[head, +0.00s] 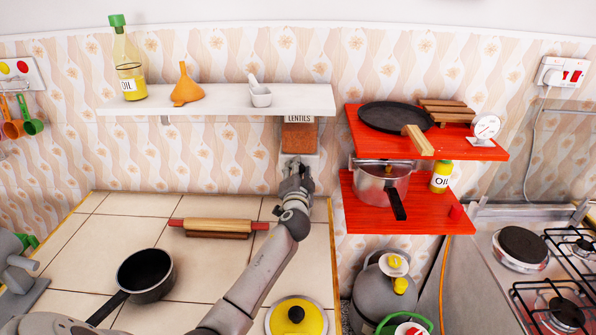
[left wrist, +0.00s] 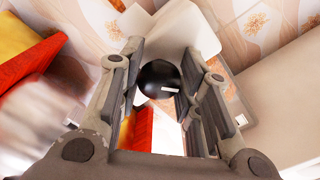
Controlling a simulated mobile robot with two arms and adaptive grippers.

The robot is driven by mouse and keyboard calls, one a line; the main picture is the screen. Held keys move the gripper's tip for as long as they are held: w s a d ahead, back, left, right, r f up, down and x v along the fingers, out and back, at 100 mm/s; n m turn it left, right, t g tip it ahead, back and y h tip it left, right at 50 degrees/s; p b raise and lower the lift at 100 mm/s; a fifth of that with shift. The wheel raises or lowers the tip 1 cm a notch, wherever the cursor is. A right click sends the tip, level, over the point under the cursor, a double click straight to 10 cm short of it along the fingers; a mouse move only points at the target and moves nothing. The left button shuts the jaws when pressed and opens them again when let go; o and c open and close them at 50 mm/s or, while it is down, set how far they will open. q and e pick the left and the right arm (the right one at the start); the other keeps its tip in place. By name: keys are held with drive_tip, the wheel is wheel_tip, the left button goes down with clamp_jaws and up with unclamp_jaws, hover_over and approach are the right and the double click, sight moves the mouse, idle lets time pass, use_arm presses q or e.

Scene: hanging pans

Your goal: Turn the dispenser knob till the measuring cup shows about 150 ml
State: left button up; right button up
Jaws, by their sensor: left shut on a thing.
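The lentil dispenser (head: 299,137), labelled LENTILS, hangs under the white shelf, with orange-red lentils behind its window. My left gripper (head: 296,170) is at its lower front. In the left wrist view, the black round knob (left wrist: 160,79) with a small white mark sits between the fingers of my left gripper (left wrist: 162,85), which is shut on it. The white dispenser body (left wrist: 178,28) is behind the knob. I cannot make out the measuring cup or its level; the space below the outlet is hidden by my gripper and arm.
The white shelf (head: 215,101) holds an oil bottle (head: 130,70), a funnel (head: 186,86) and a small white scoop (head: 260,96). Red shelves (head: 480,148) with pans stand close at right. A rolling pin (head: 218,226) and a saucepan (head: 146,271) are on the tiled counter.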

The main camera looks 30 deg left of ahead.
use_arm(q)
drive_tip(key=m, duration=0.3)
drive_tip(key=shift+p, duration=0.3)
drive_tip(key=shift+m, duration=1.3)
drive_tip(key=o, duration=1)
drive_tip(key=shift+s+d, duration=0.1)
